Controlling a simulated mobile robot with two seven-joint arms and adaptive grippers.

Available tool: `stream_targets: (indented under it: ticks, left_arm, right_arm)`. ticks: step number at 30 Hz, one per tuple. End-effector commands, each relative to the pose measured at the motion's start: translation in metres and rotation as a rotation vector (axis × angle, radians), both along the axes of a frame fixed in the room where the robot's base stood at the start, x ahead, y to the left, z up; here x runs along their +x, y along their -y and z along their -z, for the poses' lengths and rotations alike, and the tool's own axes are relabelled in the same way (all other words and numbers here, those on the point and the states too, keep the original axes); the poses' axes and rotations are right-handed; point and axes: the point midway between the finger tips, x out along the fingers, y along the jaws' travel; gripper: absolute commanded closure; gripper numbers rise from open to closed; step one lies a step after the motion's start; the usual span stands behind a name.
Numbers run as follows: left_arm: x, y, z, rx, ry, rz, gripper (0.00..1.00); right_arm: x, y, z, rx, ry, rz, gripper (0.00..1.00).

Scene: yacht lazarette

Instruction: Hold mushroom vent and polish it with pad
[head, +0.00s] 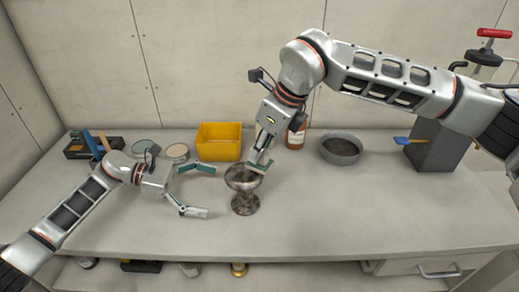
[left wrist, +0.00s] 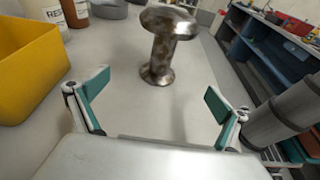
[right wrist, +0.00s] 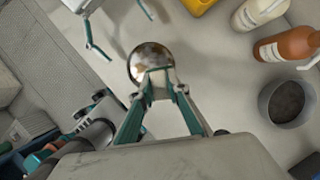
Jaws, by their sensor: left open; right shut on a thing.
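The mushroom vent (head: 243,205) stands upright on the bench, brown-stained metal with a round cap, narrow stem and flared foot. It also shows in the left wrist view (left wrist: 165,50), and its cap shows in the right wrist view (right wrist: 146,60). My left gripper (head: 210,190) is open and empty, left of the vent, its fingers pointing towards it without touching. My right gripper (head: 258,166) is at the cap from above, shut on a small pale pad (right wrist: 160,86) mostly hidden between its fingers. Whether the pad touches the cap is hard to tell.
A yellow bin (head: 219,142), a brown bottle (head: 296,138) and a grey bowl (head: 341,149) stand behind the vent. Round tins (head: 177,152) and a dark tool tray (head: 80,147) are at the back left. A grey box (head: 433,148) is at the right. The front bench is clear.

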Motion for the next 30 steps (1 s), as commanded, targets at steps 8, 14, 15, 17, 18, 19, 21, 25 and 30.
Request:
stream_targets:
  ticks: [8,14,15,17,18,19,21,25,30]
  left_arm:
    - [-0.001,0.035,0.01,-0.006,-0.001,0.001,0.0]
    - [0.0,0.06,0.017,-0.005,-0.002,0.0,0.0]
    - [0.0,0.065,0.019,-0.005,-0.002,-0.001,0.0]
    - [0.0,0.071,0.021,-0.004,-0.001,-0.001,0.0]
    - [0.0,0.074,0.022,-0.004,-0.002,-0.001,0.0]
    - [0.0,0.077,0.023,-0.004,-0.002,-0.001,0.0]
    - [0.0,0.082,0.024,-0.004,-0.001,-0.001,0.0]
    - [0.0,0.087,0.026,-0.004,-0.002,-0.002,0.0]
    - [0.0,0.089,0.026,-0.004,-0.002,-0.002,0.0]
  right_arm:
    - [0.0,0.0,0.0,0.0,0.0,0.0,1.0]
    - [0.0,0.0,0.0,0.0,0.0,0.0,1.0]
    - [0.0,0.0,0.0,0.0,0.0,0.0,1.0]
    - [0.0,0.0,0.0,0.0,0.0,0.0,1.0]
    - [0.0,0.0,0.0,0.0,0.0,0.0,1.0]
    - [0.0,0.0,0.0,0.0,0.0,0.0,1.0]
    - [0.0,0.0,0.0,0.0,0.0,0.0,1.0]
    - [0.0,0.0,0.0,0.0,0.0,0.0,1.0]
    - [0.0,0.0,0.0,0.0,0.0,0.0,1.0]
